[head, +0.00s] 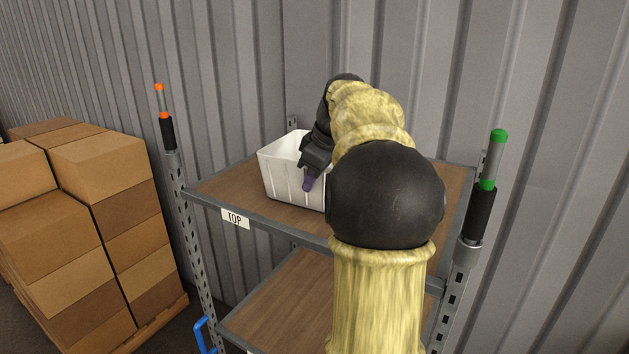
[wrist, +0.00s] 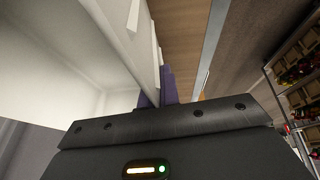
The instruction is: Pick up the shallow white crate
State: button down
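The white crate (head: 281,178) stands on the wooden top board of a metal rack in the head view. Its right part is hidden behind my arm. In the wrist view its pale wall (wrist: 120,30) and open inside fill the upper left. My gripper (head: 310,180) reaches down at the crate's front wall. Its purple fingers (wrist: 157,92) are close together with the wall between them, one inside and one outside, and look shut on it. The crate appears to rest on the board.
The rack's top board (head: 225,187) has bare room left of the crate, with a "TOP" label (head: 235,219) on its front edge. Corner posts carry an orange-tipped rod (head: 162,103) and a green-tipped rod (head: 493,160). Stacked cardboard boxes (head: 105,170) stand at left. A corrugated wall is behind.

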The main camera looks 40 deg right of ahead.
notch_tip(320, 180, up, 18)
jog(key=p, duration=0.2)
dwell(0.7)
jog(key=shift+f, duration=0.1)
jog(key=shift+s+a, duration=0.1)
jog(key=shift+a, duration=0.05)
dwell(0.4)
